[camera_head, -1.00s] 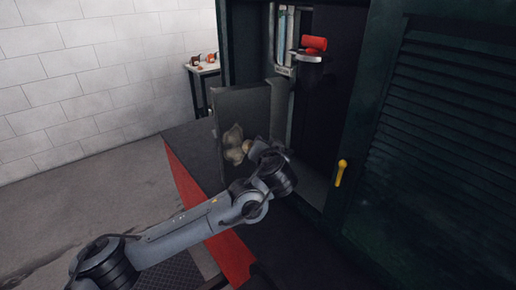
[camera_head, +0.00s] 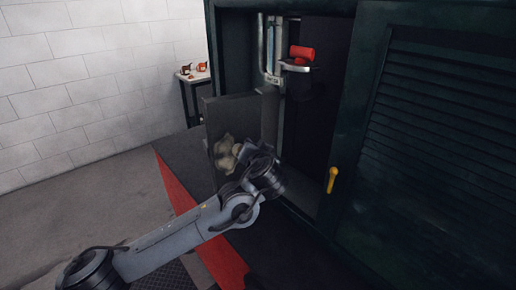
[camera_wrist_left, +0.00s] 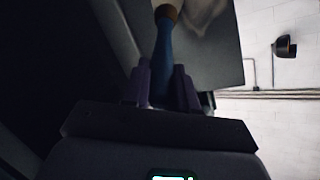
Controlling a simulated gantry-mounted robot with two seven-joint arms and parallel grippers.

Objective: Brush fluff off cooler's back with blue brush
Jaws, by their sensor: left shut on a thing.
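The cooler's back looks to be the upright grey panel (camera_head: 232,108) in front of the dark cabinet opening. Pale beige fluff (camera_head: 224,151) clings to its lower part, and my left wrist covers some of it. In the left wrist view, my left gripper (camera_wrist_left: 162,72) is shut on the blue handle of the brush (camera_wrist_left: 163,45). The brush's brown collar (camera_wrist_left: 167,12) is at the top edge, in front of the panel (camera_wrist_left: 228,45) and a pale fluff patch (camera_wrist_left: 205,12). The bristles are out of view, so contact cannot be told. My right gripper is not in view.
A dark green louvred door (camera_head: 430,120) with a yellow handle (camera_head: 332,180) stands at the right. A red cylinder (camera_head: 302,52) sits inside the cabinet opening. A small table (camera_head: 193,76) with red items stands by the white brick wall. The floor at left is clear.

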